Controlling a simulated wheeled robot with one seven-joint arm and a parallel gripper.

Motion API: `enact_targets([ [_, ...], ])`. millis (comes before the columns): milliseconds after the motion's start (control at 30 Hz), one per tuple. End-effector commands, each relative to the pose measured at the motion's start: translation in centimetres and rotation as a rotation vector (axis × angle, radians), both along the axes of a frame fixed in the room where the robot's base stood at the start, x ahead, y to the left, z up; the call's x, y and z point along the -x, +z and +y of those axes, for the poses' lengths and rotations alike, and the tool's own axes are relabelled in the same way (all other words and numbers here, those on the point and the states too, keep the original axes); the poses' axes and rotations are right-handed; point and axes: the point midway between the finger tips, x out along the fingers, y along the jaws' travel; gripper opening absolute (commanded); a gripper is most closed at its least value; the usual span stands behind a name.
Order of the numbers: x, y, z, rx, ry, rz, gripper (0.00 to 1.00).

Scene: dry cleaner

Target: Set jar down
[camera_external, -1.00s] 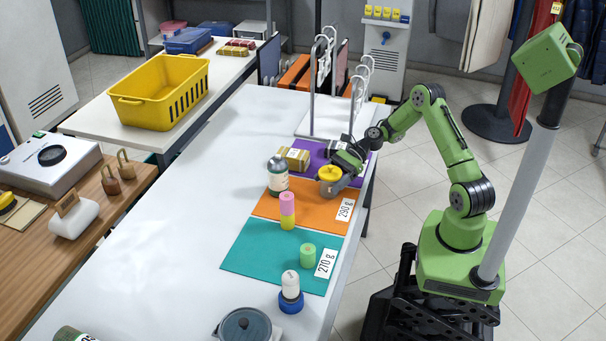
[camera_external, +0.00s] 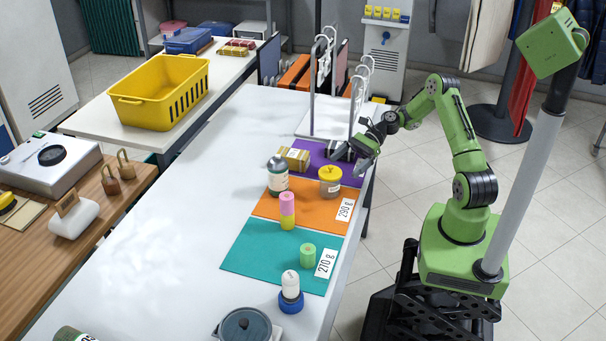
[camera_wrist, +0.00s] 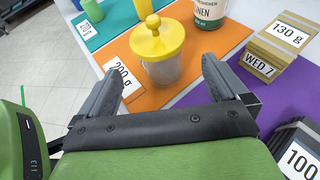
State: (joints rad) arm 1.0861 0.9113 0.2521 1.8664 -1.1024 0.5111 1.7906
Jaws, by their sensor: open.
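The jar (camera_external: 330,181) has a clear body and a yellow lid with a knob. It stands upright near the back edge of the orange mat (camera_external: 275,207), close to the purple mat (camera_external: 325,158). In the wrist view the jar (camera_wrist: 158,62) is ahead of the fingers and apart from them. My gripper (camera_external: 362,165) is open and empty, above and to the right of the jar. Its two spread fingers show in the wrist view (camera_wrist: 162,95).
A white and green canister (camera_external: 278,175), a gold box (camera_external: 294,159) and a pink and yellow cylinder (camera_external: 287,210) stand near the jar. A teal mat (camera_external: 250,262) lies in front. A hanger rack (camera_external: 312,85) stands behind.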

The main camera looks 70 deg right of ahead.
Motion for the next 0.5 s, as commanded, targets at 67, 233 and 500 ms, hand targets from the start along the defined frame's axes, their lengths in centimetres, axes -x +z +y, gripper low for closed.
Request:
enact_targets([
  [67,0.9,1.0,-1.4,0.001,-0.003,0.000,1.00],
  [233,1.9,1.6,-2.8,0.005,0.003,-0.002,1.00],
  [500,2.9,5.0,3.8,0.503,0.384,-0.134,1.00],
])
